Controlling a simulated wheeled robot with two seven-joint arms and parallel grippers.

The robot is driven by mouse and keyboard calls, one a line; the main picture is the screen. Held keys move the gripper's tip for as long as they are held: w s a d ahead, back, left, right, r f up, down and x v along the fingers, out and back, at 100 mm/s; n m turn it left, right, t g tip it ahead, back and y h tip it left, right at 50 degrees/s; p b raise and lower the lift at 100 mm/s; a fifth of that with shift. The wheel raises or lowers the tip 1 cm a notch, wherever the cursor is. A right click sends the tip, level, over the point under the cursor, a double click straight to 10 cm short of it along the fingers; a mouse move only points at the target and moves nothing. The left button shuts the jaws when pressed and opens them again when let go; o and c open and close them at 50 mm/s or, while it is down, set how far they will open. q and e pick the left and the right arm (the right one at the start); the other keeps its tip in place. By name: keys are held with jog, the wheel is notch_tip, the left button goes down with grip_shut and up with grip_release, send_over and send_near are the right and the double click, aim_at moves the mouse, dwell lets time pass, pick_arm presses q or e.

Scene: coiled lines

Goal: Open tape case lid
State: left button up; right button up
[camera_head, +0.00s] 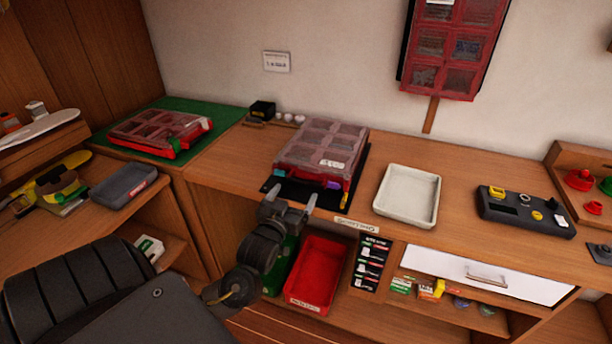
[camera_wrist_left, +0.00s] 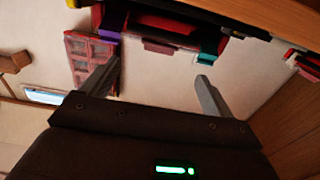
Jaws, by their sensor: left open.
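The tape case (camera_head: 322,147) is red with a clear, compartmented lid and sits on a black mat (camera_head: 300,193) on the wooden bench. Its lid looks closed. A teal latch (camera_head: 278,173) and a purple latch (camera_head: 333,184) are on its front edge. The left wrist view also shows the purple latch (camera_wrist_left: 108,22) and the teal latch (camera_wrist_left: 209,42), with a pinkish tab (camera_wrist_left: 158,47) between them. My left gripper (camera_head: 293,192) is open and empty, in front of the case's front edge; it also shows in the left wrist view (camera_wrist_left: 159,70). My right gripper is out of view.
A similar red case (camera_head: 160,131) lies on a green mat at left, and another (camera_head: 452,45) hangs on the wall. A pale tray (camera_head: 408,196) and a dark organizer (camera_head: 526,212) stand to the right. A red bin (camera_head: 318,274) is below the bench front.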

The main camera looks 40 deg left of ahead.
aim_at(308, 171)
pick_arm(q)
jog(key=p+x, duration=0.1)
jog(key=x, duration=0.7)
jog(key=shift+w+a, duration=0.15)
jog(key=shift+w, duration=0.15)
jog(key=shift+w+a, duration=0.2)
jog(key=shift+w, duration=0.4)
jog(key=shift+c, duration=0.5)
